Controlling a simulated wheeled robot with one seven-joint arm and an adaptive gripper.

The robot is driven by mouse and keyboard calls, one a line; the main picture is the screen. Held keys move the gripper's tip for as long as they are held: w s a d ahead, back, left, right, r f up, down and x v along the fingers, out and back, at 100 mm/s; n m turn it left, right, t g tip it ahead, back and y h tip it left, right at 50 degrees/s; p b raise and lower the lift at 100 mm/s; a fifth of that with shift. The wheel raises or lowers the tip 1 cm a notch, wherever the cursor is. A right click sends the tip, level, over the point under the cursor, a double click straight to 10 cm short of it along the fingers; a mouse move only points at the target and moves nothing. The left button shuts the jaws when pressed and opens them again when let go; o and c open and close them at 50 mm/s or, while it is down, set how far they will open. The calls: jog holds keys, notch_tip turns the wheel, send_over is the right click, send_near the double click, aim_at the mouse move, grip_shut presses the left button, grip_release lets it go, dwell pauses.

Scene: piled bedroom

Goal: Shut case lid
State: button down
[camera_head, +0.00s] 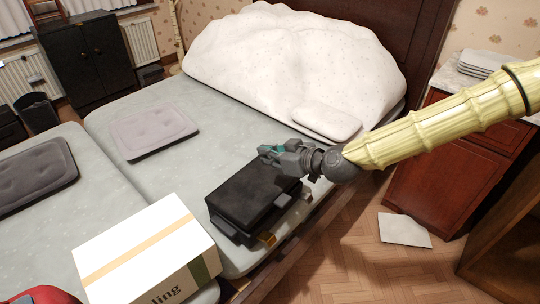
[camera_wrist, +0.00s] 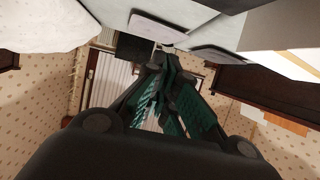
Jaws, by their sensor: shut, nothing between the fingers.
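A black case (camera_head: 248,197) lies near the right edge of the bed, with its dark upper face showing. From this angle I cannot tell whether its lid is fully down or a little raised. My gripper (camera_head: 266,151) reaches in from the right and is just beyond the far side of the case, at about the height of its top or above. Whether it touches the case is not clear. In the wrist view the teal-padded fingers of my gripper (camera_wrist: 168,65) are together and hold nothing.
A white box (camera_head: 150,250) stands on the bed at the front left of the case. A grey cushion (camera_head: 154,130) and white bedding (camera_head: 290,60) lie farther back. A reddish-brown cabinet (camera_head: 435,180) stands on the right. A white sheet (camera_head: 404,230) lies on the floor.

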notch_tip(320, 180, up, 4)
jog(key=p, duration=0.3)
jog(key=s+d+f+b, duration=0.1)
jog(key=s+d+f, duration=0.2)
jog(key=s+d, duration=0.2)
jog(key=d, duration=0.3)
jog(key=shift+s+f, duration=0.2)
dwell(0.4)
